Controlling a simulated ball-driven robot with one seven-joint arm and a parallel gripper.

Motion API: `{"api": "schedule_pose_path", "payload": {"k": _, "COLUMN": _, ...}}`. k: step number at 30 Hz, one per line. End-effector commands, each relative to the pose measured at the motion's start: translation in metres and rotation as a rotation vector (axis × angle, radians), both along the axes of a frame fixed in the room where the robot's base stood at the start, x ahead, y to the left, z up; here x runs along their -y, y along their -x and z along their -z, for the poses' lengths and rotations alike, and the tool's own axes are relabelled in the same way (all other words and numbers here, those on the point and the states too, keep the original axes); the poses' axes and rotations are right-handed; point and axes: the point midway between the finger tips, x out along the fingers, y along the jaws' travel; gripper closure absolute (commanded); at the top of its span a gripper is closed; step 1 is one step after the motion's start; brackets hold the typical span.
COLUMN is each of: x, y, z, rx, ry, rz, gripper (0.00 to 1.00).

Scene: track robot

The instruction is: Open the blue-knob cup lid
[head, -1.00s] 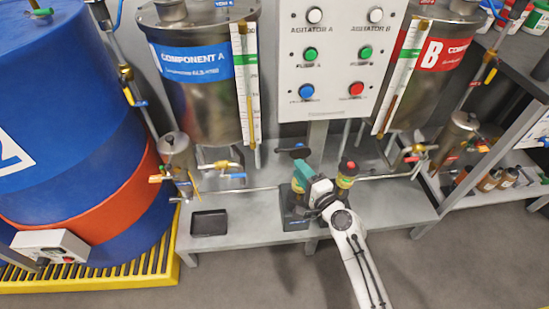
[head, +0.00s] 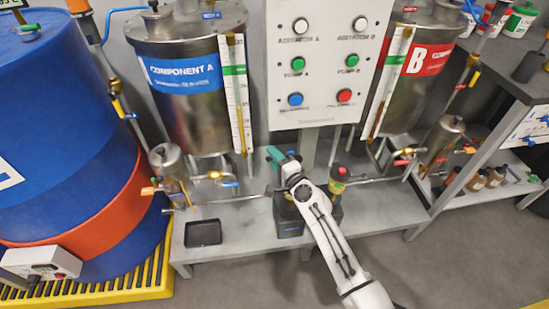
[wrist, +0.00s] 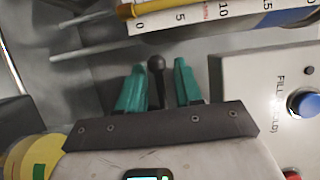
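I cannot make out a blue-knob cup lid in either view. My gripper (wrist: 160,85) has two teal fingers, apart, with a dark ball-topped stem (wrist: 156,66) visible between them. A gap shows beside the right finger, and I cannot tell whether the left finger touches the stem. In the head view my gripper (head: 279,157) is above the dark box-like unit (head: 289,217) on the grey bench, below the control panel (head: 326,60). My white arm hides part of that unit and whatever is under the fingers.
A red-topped yellow-green unit (head: 338,180) stands just right of my arm. Tanks A (head: 190,110) and B (head: 408,85) flank the panel. A black tray (head: 203,233) lies on the left of the grey bench (head: 240,225). A blue drum (head: 60,150) is at far left.

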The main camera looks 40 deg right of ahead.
Motion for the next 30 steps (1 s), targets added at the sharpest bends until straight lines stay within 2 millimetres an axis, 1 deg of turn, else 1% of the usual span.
{"api": "schedule_pose_path", "payload": {"k": 2, "x": 0.0000, "y": 0.0002, "z": 0.0001, "rx": 0.000, "ry": 0.000, "rz": 0.000, "gripper": 0.67}}
{"api": "schedule_pose_path", "payload": {"k": 12, "x": -0.0002, "y": 0.0004, "z": 0.0003, "rx": -0.001, "ry": 0.000, "rz": 0.000, "gripper": 1.00}}
{"api": "schedule_pose_path", "payload": {"k": 25, "x": -0.0006, "y": 0.0004, "z": 0.0006, "rx": -0.001, "ry": 0.000, "rz": -0.001, "gripper": 1.00}}
{"api": "schedule_pose_path", "payload": {"k": 30, "x": 0.0004, "y": -0.0011, "z": -0.0033, "rx": -0.017, "ry": -0.010, "rz": -0.002, "gripper": 1.00}}
